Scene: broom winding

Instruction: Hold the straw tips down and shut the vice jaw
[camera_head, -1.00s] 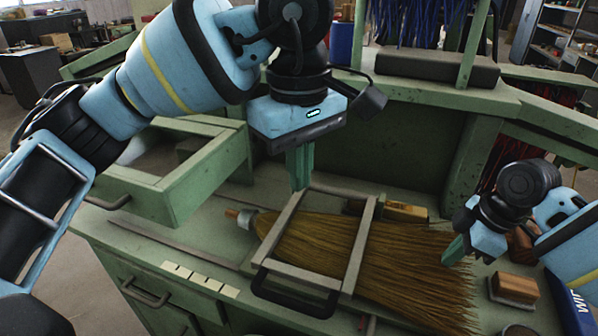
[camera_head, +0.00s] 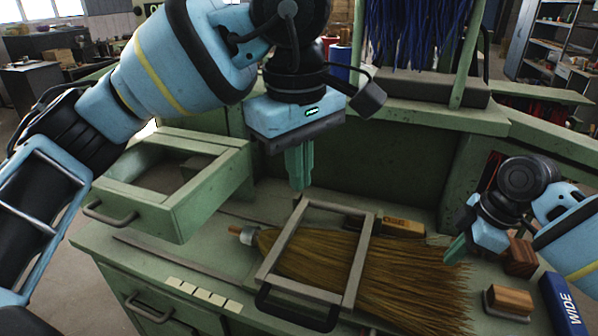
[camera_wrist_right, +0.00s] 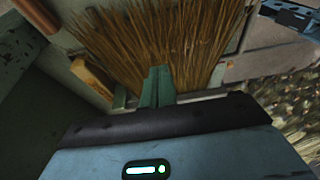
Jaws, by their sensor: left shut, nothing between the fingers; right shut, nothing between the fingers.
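The broom straw (camera_head: 412,284) lies flat on the green bench, fanned out towards the right, with its bound end and short handle (camera_head: 243,235) at the left. A grey rectangular vice frame (camera_head: 358,262) with a black handle (camera_head: 296,312) lies around and across the straw. My left gripper (camera_head: 298,186) is shut and empty above the frame's back left corner. My right gripper (camera_head: 455,252) is shut, its tips at the straw's back right side. In the right wrist view my right gripper (camera_wrist_right: 157,75) is over the straw (camera_wrist_right: 160,35); contact is unclear.
A green open drawer (camera_head: 190,222) stands at the left. A wooden block (camera_head: 400,228) lies behind the straw. Wooden brush blocks (camera_head: 510,298) and a blue box marked WIDE (camera_head: 562,302) sit at the right. Pale tiles (camera_head: 203,294) lie on the front edge.

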